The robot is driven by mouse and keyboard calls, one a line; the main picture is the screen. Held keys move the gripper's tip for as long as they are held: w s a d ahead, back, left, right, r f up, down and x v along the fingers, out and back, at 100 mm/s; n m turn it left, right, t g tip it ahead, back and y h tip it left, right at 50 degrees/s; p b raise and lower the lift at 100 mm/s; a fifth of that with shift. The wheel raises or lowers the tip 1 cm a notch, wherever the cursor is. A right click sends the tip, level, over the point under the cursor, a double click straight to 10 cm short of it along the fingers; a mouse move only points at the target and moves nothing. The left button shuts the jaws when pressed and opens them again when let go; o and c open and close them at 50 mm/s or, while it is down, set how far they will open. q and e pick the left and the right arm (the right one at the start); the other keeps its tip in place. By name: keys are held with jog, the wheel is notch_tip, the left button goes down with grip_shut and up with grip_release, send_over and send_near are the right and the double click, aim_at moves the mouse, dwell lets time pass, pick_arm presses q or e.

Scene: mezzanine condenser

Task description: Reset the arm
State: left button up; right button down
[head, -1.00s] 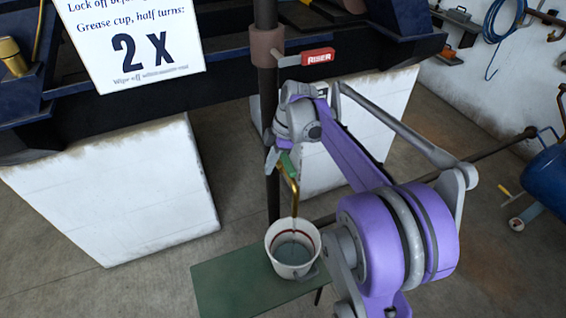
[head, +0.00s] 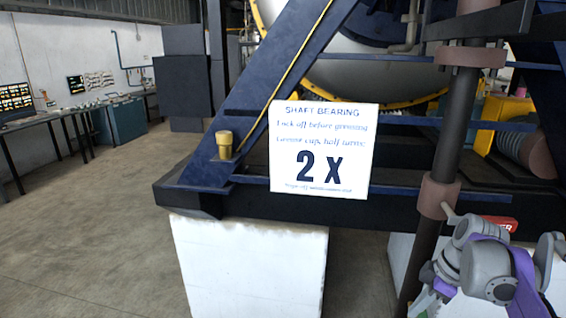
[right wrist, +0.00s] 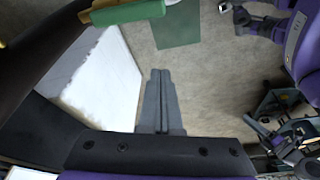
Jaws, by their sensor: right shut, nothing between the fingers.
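My right gripper (right wrist: 160,74) is shut and empty in the right wrist view, its two grey fingers together over bare floor. In the head view my purple and grey right arm is at the lower right corner, and the gripper (head: 422,303) is partly cut off by the bottom edge, near the dark riser pipe (head: 448,140). A green handle (right wrist: 128,12) is at the top left of the right wrist view, apart from the fingertips.
A shaft bearing sign (head: 322,150) hangs on the blue frame, with a brass grease cup (head: 224,143) to its left. A white block (head: 250,265) stands below. A red tag (head: 498,224) is behind my arm. A green plate (right wrist: 176,25) lies below. Floor at left is clear.

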jog(key=s+a+f+m+t+h, duration=0.2)
jog(key=s+a+f+m+t, duration=0.2)
jog(key=s+a+f+m, duration=0.7)
jog(key=s+a+f, duration=0.3)
jog(key=s, duration=0.2)
jog(key=shift+a+h, duration=0.3)
jog(key=shift+h, duration=0.1)
jog(key=shift+d, duration=0.15)
